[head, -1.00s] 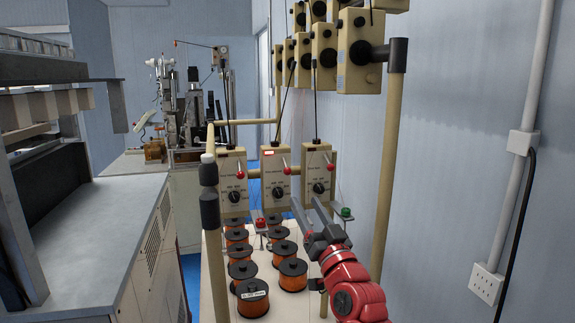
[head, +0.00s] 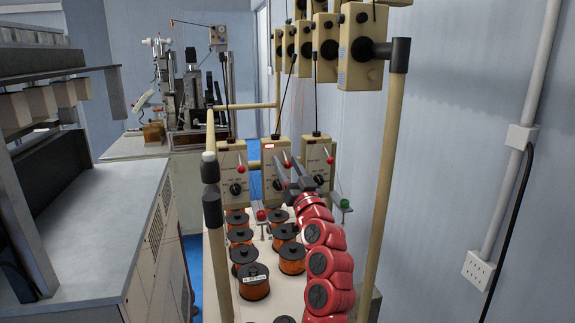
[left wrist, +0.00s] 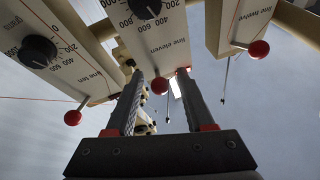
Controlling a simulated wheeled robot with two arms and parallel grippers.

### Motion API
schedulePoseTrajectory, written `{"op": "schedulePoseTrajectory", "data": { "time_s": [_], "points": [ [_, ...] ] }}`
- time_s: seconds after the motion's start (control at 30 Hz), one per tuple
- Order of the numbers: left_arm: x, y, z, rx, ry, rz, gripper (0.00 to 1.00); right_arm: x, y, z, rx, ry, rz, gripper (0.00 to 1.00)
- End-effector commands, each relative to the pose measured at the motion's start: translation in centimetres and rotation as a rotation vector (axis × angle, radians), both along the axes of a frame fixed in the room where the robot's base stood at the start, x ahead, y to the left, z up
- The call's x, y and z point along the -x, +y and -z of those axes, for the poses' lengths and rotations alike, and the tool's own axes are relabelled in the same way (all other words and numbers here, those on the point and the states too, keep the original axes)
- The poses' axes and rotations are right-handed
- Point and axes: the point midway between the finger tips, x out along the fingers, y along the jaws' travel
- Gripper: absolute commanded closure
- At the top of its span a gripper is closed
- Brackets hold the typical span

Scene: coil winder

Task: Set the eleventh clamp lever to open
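The line eleven box (head: 269,153) is the middle one of three beige boxes. In the left wrist view its "line eleven" label panel (left wrist: 160,32) is at the top centre. Its clamp lever ends in a red ball (left wrist: 160,86), which shows in the gap between my left gripper's fingers, with space on both sides. My left gripper (left wrist: 160,73) is open. In the head view the left gripper (head: 287,168) is in front of the middle box and partly hides it. Whether a finger touches the lever cannot be told. My right gripper is not in view.
The line twelve lever ball (left wrist: 258,49) and the left neighbour's lever ball (left wrist: 72,117) are close on either side. Wire spools (head: 253,281) stand on the bench below. A beige upright post (head: 393,150) is right of my arm.

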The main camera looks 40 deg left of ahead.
Motion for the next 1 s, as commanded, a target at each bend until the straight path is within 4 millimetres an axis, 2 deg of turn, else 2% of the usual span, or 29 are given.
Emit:
{"op": "schedulePoseTrajectory", "data": {
  "time_s": [0.03, 0.2, 0.27, 0.3, 0.7, 1.0],
  "points": [
    [0.0, 0.0, 0.0, 0.000, 0.000, 0.000, 0.56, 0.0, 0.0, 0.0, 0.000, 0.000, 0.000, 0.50],
    [0.0, 0.0, 0.0, 0.000, 0.000, 0.000, 0.87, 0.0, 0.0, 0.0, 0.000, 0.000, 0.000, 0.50],
    [0.0, 0.0, 0.0, 0.000, 0.000, 0.000, 0.98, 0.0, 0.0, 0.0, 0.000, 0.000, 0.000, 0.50],
    [0.0, 0.0, 0.0, -0.001, 0.001, 0.000, 1.00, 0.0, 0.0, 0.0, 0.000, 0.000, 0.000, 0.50],
    [0.0, -0.1, -0.3, 0.020, 0.017, 0.002, 1.00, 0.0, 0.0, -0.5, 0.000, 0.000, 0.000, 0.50],
    [0.2, -0.5, -1.2, 0.147, 0.121, 0.004, 1.00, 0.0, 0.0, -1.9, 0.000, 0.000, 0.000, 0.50]
  ]
}}
